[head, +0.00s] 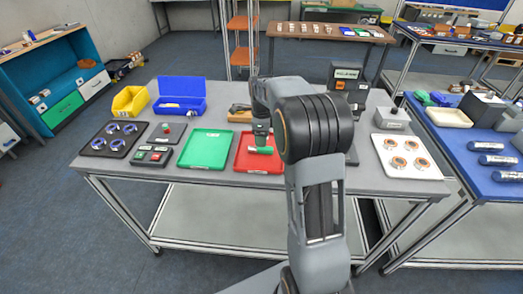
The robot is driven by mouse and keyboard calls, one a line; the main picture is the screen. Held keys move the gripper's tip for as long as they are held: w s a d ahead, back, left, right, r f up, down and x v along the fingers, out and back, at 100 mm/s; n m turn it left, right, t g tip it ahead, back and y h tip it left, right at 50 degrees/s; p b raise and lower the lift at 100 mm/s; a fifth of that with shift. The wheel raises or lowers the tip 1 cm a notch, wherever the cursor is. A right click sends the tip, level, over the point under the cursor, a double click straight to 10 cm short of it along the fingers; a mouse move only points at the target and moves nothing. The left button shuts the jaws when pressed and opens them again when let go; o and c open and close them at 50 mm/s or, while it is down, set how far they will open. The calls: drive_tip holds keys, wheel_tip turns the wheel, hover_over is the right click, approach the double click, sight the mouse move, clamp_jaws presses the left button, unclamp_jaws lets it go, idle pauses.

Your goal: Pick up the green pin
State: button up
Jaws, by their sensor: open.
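The green pin (260,150) is a short green cylinder lying on its side. It appears over the red tray (271,168); whether it rests on the tray cannot be told for certain. My gripper (261,143) points down directly above and at the pin. Its fingers are small and dark here, and I cannot tell whether they straddle or touch the pin. My arm hides the right part of the red tray.
A green tray (205,148) lies left of the red one. Further left are button boxes (152,155), a black tray of blue rings (99,146), and yellow (129,101) and blue (180,92) bins. A white tray (408,172) stands right.

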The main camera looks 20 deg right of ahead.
sight(261, 150)
drive_tip(key=shift+s+d+f, duration=0.1)
drive_tip(key=shift+d+f, duration=0.05)
drive_tip(key=shift+f, duration=1.15)
drive_tip(key=shift+d+f, duration=0.1)
drive_tip(key=shift+f, duration=1.2)
clamp_jaws()
